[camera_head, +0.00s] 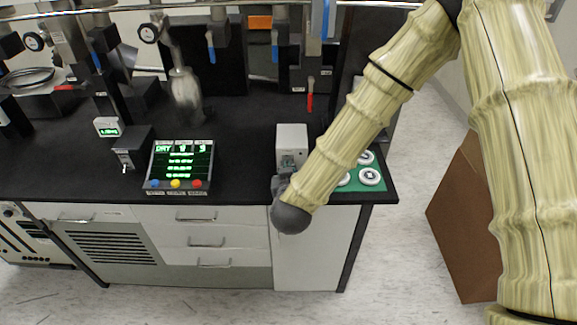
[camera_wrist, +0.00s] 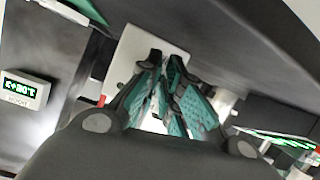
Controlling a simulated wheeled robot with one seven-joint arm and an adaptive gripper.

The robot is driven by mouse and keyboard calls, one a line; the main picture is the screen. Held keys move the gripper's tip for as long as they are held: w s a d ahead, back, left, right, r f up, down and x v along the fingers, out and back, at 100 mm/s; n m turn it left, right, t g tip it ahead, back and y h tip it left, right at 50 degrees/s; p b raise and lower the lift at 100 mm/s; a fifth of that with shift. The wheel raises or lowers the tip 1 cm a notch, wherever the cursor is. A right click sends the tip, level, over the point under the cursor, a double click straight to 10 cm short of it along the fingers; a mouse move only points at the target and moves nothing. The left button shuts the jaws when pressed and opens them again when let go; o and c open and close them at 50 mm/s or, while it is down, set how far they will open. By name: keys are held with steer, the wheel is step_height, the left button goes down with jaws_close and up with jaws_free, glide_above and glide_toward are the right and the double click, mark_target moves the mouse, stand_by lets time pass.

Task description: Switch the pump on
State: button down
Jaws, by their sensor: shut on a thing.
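A white box (camera_head: 292,134) stands near the front edge of the black bench, and its pale face shows in the wrist view (camera_wrist: 128,60). I cannot read a pump label on it. My gripper (camera_head: 288,166) is at the front of this box, mostly hidden by my own wrist. In the wrist view my gripper's (camera_wrist: 168,75) dark fingers with teal pads reach up to the white face. They are closed on a small pale part, which they largely hide. A dark box (camera_head: 130,150) with a small light lever on its front stands further left.
A control panel (camera_head: 178,165) with green text and coloured buttons stands left of the white box. Green mat (camera_head: 375,182) with white discs lies to the right. A red-handled valve (camera_head: 310,97) and blue-handled valves stand behind. A brown box (camera_head: 460,215) is on the floor.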

stand_by(0.3)
steer(key=c, duration=1.5)
jaws_free()
steer(key=shift+c, duration=0.2)
steer(key=v, duration=1.2)
steer(key=shift+r, duration=0.1)
